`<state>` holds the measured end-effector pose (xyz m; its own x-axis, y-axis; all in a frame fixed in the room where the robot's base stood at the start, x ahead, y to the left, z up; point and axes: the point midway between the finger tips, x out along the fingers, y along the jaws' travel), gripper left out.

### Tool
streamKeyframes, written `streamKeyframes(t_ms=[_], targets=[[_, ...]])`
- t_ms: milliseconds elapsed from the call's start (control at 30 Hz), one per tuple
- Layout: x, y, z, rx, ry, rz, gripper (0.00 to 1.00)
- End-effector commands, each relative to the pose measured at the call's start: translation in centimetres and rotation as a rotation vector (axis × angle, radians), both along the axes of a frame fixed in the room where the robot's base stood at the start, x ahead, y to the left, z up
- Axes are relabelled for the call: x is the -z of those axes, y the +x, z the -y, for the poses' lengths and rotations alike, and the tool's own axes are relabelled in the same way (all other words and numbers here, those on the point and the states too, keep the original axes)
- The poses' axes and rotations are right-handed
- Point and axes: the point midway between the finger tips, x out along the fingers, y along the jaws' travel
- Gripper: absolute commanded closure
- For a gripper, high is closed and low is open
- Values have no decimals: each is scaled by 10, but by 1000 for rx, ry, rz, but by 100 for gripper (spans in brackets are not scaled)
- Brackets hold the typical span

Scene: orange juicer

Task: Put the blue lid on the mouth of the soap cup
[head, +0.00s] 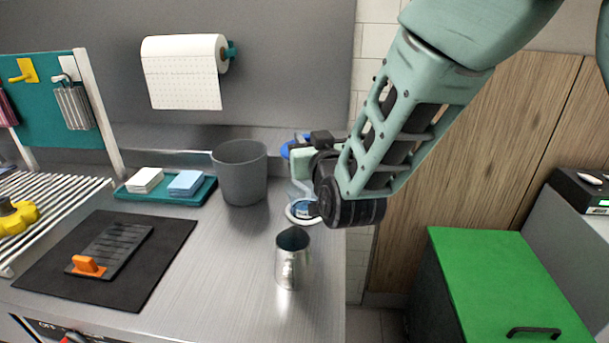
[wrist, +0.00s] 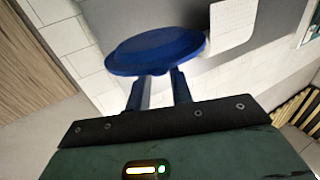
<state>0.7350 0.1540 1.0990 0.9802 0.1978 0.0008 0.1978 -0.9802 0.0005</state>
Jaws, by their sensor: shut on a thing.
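The blue lid (wrist: 155,52) is held between the two fingers of my gripper (wrist: 160,82), seen tilted in the wrist view. In the head view, only part of the lid (head: 286,151) shows, at the left of my gripper (head: 298,146). My gripper is shut on the lid, above the back right of the counter. Below it stands a pale, round-rimmed vessel with blue on it (head: 303,211), which looks like the soap cup. My arm hides part of this vessel. The lid is above it and apart from it.
A metal pitcher (head: 292,264) stands in front of the vessel. A grey bin (head: 240,174) is to its left. A teal tray (head: 205,190) with sponges and a black mat (head: 165,255) lie farther left. The counter's right edge is close.

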Motion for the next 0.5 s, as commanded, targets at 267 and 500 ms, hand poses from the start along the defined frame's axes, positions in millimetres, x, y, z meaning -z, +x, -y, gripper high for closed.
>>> streamKeyframes(t_ms=[267,500], targets=[[38,0,0,0,-1,-2,99],[71,0,0,0,-3,-3,99]])
